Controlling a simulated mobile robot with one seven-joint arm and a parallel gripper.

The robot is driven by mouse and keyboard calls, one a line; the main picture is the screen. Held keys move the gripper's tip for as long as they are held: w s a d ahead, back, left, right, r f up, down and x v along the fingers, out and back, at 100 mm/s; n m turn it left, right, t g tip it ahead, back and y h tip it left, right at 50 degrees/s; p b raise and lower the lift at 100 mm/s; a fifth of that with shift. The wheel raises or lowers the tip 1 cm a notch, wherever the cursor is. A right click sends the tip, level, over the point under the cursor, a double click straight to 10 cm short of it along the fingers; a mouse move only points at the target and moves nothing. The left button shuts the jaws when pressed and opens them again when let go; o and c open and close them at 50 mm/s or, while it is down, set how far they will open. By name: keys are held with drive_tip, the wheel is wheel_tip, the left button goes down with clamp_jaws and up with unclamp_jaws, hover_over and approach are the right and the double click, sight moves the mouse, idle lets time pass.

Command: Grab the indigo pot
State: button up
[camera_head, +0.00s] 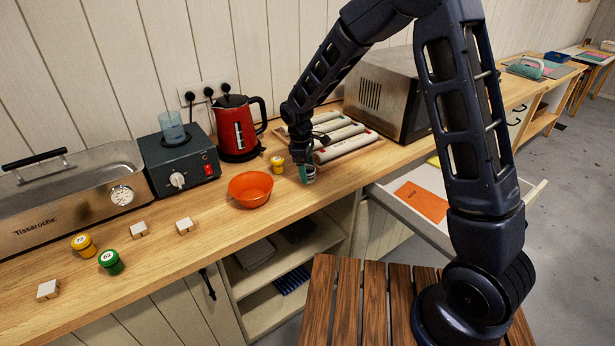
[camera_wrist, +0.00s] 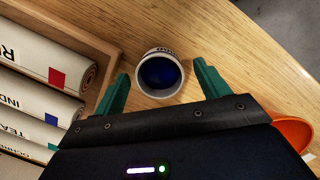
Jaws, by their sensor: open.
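The indigo pot (camera_wrist: 162,73) is a small white-rimmed pot with dark blue inside, standing on the wooden counter in the wrist view. My gripper (camera_wrist: 160,78) is open, with one green finger on each side of the pot. Whether the fingers touch it cannot be told. In the head view my gripper (camera_head: 304,172) is low over the counter, right of the yellow pot, and the indigo pot (camera_head: 310,176) shows only partly beside the fingers.
A tray of labelled rolls (camera_head: 345,150) lies close behind my gripper. A yellow pot (camera_head: 277,164) and an orange bowl (camera_head: 250,188) stand to the left. A red kettle (camera_head: 236,130) is behind them. An open drawer (camera_head: 390,205) juts out at the right front.

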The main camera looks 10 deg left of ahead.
drive_tip(key=shift+d+f, duration=0.15)
drive_tip(key=shift+f, duration=0.55)
drive_tip(key=shift+c, duration=0.4)
drive_tip(key=c, duration=1)
drive_tip(key=shift+r, duration=0.1)
